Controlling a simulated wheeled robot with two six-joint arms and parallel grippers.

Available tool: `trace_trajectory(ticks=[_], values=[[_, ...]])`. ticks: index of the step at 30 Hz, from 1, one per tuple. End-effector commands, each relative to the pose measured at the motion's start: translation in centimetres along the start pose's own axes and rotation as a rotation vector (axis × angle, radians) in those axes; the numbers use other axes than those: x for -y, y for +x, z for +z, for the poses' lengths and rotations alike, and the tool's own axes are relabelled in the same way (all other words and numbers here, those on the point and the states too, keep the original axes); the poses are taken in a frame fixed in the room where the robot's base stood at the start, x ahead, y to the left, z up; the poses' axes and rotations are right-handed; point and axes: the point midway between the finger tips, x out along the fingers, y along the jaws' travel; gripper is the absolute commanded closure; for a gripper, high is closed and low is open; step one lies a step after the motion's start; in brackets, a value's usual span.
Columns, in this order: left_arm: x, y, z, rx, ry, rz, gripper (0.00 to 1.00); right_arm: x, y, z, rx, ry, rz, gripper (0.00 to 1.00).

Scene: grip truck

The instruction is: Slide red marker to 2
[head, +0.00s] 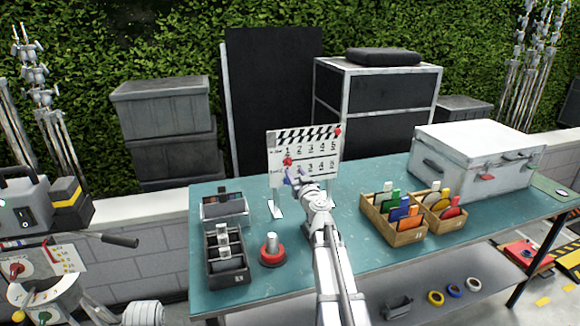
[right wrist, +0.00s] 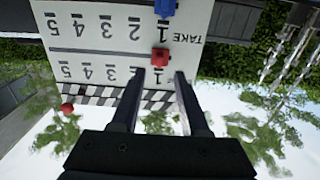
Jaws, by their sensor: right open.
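A white clapperboard (head: 330,165) stands upright on the teal table, with two numbered rows and a striped top. The red marker (head: 288,162) sits at 1 on the upper row's track. In the right wrist view, where the board appears upside down, the red marker (right wrist: 160,57) lines up with 1. A blue marker (right wrist: 165,7) sits at 1 on the other row. My right gripper (right wrist: 160,76) is open and empty. Its fingertips are either side of the red marker's line, and the marker shows just beyond them; contact cannot be told. My left gripper is not in view.
On the teal table (head: 350,254), a black tray (head: 228,278) and red-based knob (head: 272,251) stand left of my right arm. Wooden card boxes (head: 408,238) and a white case (head: 470,165) stand right. A red knob (head: 337,131) is on the board's top right corner.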

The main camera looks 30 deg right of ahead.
Motion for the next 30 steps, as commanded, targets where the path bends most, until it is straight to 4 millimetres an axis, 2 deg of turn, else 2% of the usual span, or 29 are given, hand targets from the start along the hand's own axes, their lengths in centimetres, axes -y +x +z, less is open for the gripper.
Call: trace_trajectory(ticks=[1,10,14,21,30], values=[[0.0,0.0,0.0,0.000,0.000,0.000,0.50,0.0,1.0,0.0,0.000,0.000,-0.001,0.55],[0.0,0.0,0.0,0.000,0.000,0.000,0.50,-0.1,5.5,0.0,0.000,0.000,0.000,0.55],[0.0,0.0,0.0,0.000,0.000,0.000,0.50,0.0,6.3,0.0,0.000,0.000,0.000,0.55],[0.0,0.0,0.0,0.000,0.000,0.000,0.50,0.0,6.2,0.0,0.000,0.000,0.000,0.56],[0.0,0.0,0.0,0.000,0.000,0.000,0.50,0.0,6.2,0.0,0.000,0.000,0.000,0.90]])
